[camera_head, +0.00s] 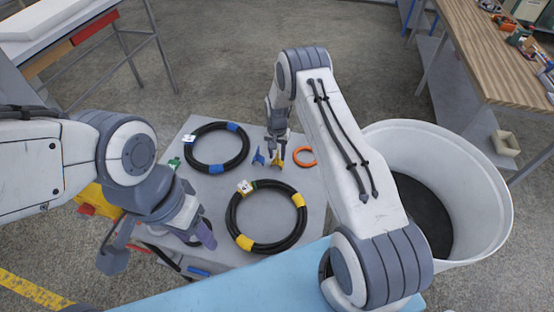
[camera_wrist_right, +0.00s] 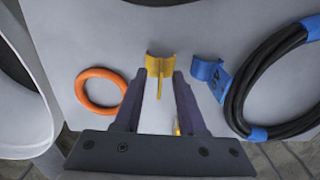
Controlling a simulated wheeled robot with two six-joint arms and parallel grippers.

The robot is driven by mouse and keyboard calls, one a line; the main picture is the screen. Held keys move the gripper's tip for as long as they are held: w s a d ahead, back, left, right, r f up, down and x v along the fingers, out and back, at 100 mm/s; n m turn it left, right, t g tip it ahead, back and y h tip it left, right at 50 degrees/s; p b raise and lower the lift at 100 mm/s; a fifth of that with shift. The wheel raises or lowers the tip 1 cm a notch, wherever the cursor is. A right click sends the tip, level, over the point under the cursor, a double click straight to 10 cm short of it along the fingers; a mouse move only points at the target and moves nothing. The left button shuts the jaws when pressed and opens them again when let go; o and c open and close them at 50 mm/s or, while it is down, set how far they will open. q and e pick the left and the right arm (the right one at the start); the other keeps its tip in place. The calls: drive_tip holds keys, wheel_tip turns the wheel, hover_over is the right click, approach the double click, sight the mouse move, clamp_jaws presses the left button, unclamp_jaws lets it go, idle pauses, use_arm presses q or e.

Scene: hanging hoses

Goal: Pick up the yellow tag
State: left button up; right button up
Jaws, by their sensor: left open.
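The yellow tag (camera_head: 277,162) sits on the grey table between the blue tag (camera_head: 258,157) and the orange ring (camera_head: 304,156). In the right wrist view the yellow tag (camera_wrist_right: 159,66) has a curved top and a thin stem. My right gripper (camera_wrist_right: 160,74) is open, its fingertips on either side of the stem, with visible gaps. In the head view my right gripper (camera_head: 277,150) is close to the tag and partly hides it. My left gripper (camera_head: 160,244) is open and empty at the table's left front.
A black hose coil with blue bands (camera_head: 188,157) and one with yellow bands (camera_head: 231,222) lie on the table (camera_head: 190,193). A white bin (camera_head: 497,205) stands right, a wooden workbench (camera_head: 490,65) behind it. A light blue surface (camera_head: 240,293) is in front.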

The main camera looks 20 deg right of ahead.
clamp_jaws()
drive_tip(key=shift+r+b, duration=0.4)
drive_tip(key=shift+r, duration=0.15)
drive_tip(key=r, duration=0.1)
drive_tip(key=d+r+b, duration=0.1)
drive_tip(key=s+r+b, duration=0.1)
drive_tip(key=shift+d+r, duration=0.15)
drive_tip(key=shift+r, duration=0.2)
drive_tip(key=s+d+r+b, duration=0.3)
drive_tip(key=s+d+r, duration=0.3)
drive_tip(key=d, duration=0.1)
drive_tip(key=shift+s+d+r, duration=0.15)
drive_tip(key=shift+s+d, duration=0.1)
drive_tip(key=shift+d, duration=0.1)
idle(1.3)
